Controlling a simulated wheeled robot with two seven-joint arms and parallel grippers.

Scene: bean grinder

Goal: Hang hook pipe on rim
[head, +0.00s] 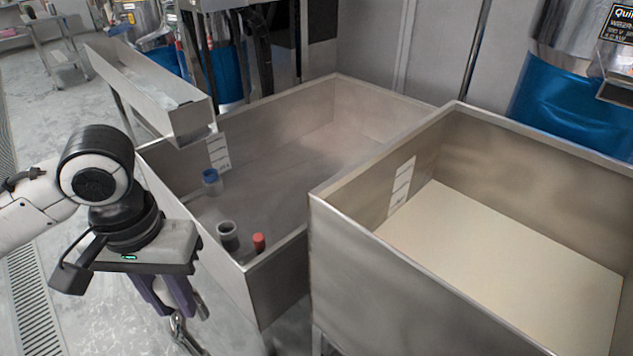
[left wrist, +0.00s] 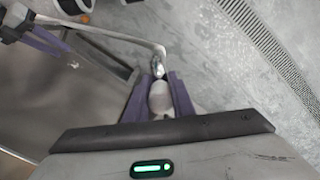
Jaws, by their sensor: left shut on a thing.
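My left gripper (head: 178,312) hangs at the lower left of the head view, outside the near-left wall of the middle metal bin. Its purple fingers point down and are shut on the metal hook pipe (head: 180,330), whose lower part runs out of the picture. In the left wrist view the pipe (left wrist: 110,32) leaves the fingertips (left wrist: 158,88), bends, and runs to the upper left. The middle bin's rim (head: 195,225) is apart from the pipe in the head view. Purple fingers, apparently of my right gripper (left wrist: 50,42), show at the upper left of the left wrist view.
A blue-capped jar (head: 211,182), a dark cup (head: 228,236) and a red-capped container (head: 259,243) stand inside the middle bin. A second, taller bin (head: 340,235) stands at the right. A metal chute (head: 150,90) stands behind my left arm. Open floor lies at the left.

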